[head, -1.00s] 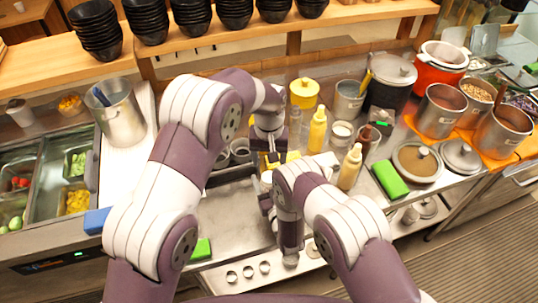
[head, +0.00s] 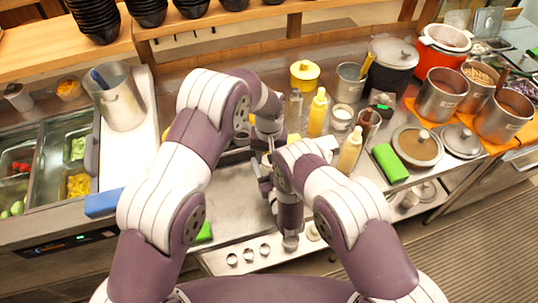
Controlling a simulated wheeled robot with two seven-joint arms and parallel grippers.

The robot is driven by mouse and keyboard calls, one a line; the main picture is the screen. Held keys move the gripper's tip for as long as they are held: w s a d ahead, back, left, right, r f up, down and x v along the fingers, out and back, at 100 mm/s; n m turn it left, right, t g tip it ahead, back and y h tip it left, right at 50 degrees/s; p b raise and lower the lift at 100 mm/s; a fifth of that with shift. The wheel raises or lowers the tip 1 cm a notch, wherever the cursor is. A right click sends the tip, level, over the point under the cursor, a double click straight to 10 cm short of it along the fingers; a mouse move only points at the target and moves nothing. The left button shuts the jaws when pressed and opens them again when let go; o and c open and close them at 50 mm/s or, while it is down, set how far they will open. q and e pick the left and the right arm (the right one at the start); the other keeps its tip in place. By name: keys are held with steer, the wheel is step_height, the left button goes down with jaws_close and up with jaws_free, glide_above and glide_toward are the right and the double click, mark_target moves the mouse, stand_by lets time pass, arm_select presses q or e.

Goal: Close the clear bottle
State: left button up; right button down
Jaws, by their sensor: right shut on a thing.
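A slim clear bottle (head: 296,104) stands upright at the back of the counter, behind my arms. My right gripper (head: 266,183) is low in front of my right wrist, near the middle of the counter. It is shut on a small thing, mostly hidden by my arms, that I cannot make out. My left gripper (head: 268,146) hangs just above and behind the right one, close to it. Its fingers are largely covered, so whether it is open or shut does not show. No cap can be told apart.
A green block (head: 390,163) and lidded pots lie farther right. A tall steel pot (head: 120,98) is left. Bare steel counter (head: 228,195) lies in front.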

arm_select(q)
steer(key=shift+m, duration=0.8)
steer(key=o, duration=1.2)
steer(key=shift+o, duration=0.2)
arm_select(e)
steer(key=shift+c, duration=0.6)
jaws_free()
arm_select(q)
step_height(320, 180, up, 12)
arm_select(e)
steer(key=shift+s, duration=0.1)
